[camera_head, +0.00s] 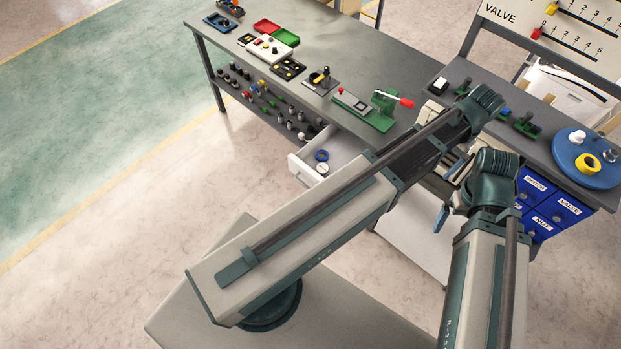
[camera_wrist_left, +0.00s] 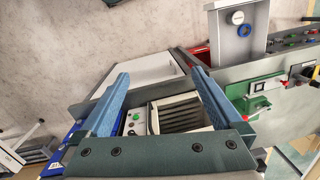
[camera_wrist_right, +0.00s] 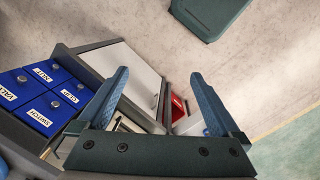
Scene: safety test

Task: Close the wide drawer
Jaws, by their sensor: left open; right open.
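A white drawer (camera_head: 300,167) stands pulled out from under the long grey workbench, with a blue ring (camera_head: 321,155) and a small white round thing inside. My left arm crosses in front of its right part. The open drawer also shows at the top of the left wrist view (camera_wrist_left: 228,50). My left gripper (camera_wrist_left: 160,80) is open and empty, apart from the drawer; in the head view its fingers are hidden. My right gripper (camera_head: 442,215) is partly visible in the head view, below the right arm's wrist; its open, empty fingers show in the right wrist view (camera_wrist_right: 160,77).
Blue labelled drawers (camera_head: 560,208) are right of my right arm. A white cabinet panel (camera_wrist_right: 130,72) lies beyond the right fingers. Floor left of the open drawer is clear.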

